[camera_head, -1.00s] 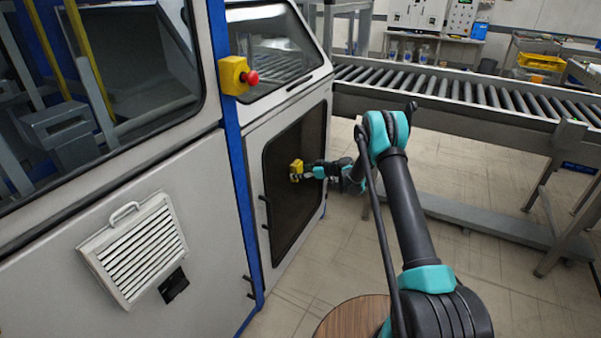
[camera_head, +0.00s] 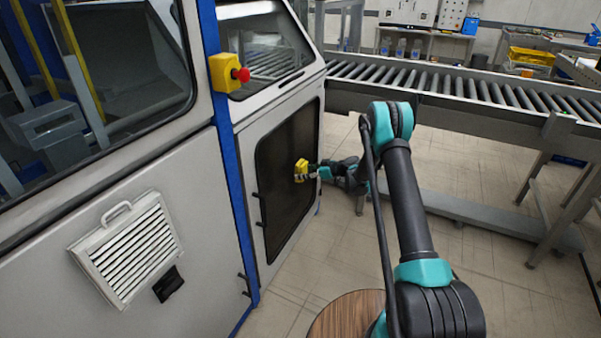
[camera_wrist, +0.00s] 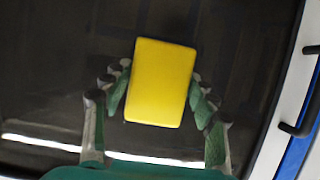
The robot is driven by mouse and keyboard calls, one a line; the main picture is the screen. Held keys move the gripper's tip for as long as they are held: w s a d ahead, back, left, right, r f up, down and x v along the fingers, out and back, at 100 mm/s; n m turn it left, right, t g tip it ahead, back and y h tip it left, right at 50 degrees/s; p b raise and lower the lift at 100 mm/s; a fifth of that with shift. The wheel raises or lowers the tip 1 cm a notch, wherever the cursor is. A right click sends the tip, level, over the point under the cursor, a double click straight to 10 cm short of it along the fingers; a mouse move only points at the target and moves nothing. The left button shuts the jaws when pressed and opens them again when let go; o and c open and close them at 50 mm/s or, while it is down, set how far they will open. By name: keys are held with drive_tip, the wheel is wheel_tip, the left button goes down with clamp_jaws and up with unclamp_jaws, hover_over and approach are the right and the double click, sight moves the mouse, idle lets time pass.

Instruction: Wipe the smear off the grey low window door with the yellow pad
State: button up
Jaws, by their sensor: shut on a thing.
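The grey low door with its dark window (camera_head: 286,180) is on the machine's front, left of my arm in the head view. The dark pane (camera_wrist: 50,60) fills most of the wrist view. The yellow pad (camera_head: 301,168) is at the pane, and it shows as a yellow block (camera_wrist: 161,82) in the wrist view. My gripper (camera_head: 311,172) is shut on the pad, with a finger on either side of it (camera_wrist: 160,98). I cannot tell whether the pad touches the glass. I cannot make out the smear in either view.
The door's frame and dark handle (camera_wrist: 296,130) are at the right of the wrist view. A yellow box with a red button (camera_head: 228,73) sits on the blue post above the door. A roller conveyor (camera_head: 455,85) runs behind my arm.

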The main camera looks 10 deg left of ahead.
drive_tip(key=shift+s+d, duration=0.25)
drive_tip(key=shift+d, duration=0.45)
drive_tip(key=shift+s+d, duration=0.25)
drive_tip(key=shift+d, duration=0.45)
